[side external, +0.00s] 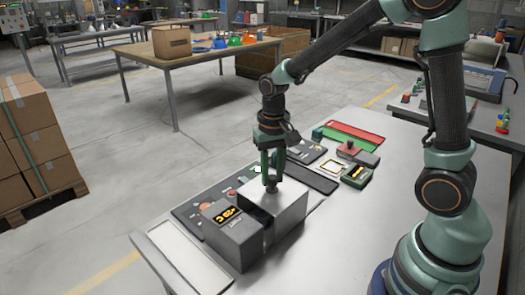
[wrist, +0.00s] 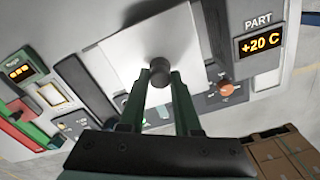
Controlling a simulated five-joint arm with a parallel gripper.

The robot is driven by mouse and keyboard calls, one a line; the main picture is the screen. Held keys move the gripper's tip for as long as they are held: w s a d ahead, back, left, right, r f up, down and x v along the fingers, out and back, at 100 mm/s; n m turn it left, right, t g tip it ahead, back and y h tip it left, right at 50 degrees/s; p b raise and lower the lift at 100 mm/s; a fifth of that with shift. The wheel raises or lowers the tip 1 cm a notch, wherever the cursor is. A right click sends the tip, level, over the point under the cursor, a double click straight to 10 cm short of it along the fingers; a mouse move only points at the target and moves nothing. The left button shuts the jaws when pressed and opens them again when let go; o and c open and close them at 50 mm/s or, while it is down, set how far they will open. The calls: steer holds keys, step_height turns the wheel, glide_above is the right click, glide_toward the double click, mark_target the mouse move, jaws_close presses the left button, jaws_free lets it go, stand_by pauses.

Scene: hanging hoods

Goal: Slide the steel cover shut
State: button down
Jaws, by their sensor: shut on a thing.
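The steel cover (side external: 288,204) is a pale metal block-like piece on the bench, just right of a grey housing (side external: 224,240) with an orange "+20 C" display (side external: 227,215). A dark gap shows between cover and housing, so the cover stands partly open. In the wrist view the cover (wrist: 130,42) is a bright plate with a round dark knob (wrist: 159,71). My gripper (side external: 270,186) points down on top of the cover. In the wrist view my gripper (wrist: 160,80) has its green fingers closed around the knob. What lies inside the gap is too dark to tell.
A dark control panel (side external: 190,212) with a red-orange button lies behind the housing. A white tray (side external: 180,257) lies at the bench's left end. The near bench top is clear.

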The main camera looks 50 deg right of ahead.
mark_target(260, 198)
steer(key=a, duration=0.4)
steer(key=shift+w+a+r, duration=0.1)
steer(key=shift+a, duration=0.1)
steer(key=c, duration=0.6)
jaws_free()
steer(key=shift+d, duration=0.1)
step_height(260, 198, up, 12)
steer(key=s+d+n+t, duration=0.4)
steer(key=s+n+t, duration=0.1)
steer(key=s, duration=0.3)
steer(key=shift+s+d+r+t, duration=0.25)
steer(key=shift+s+r+t, duration=0.05)
steer(key=shift+s+r, duration=0.05)
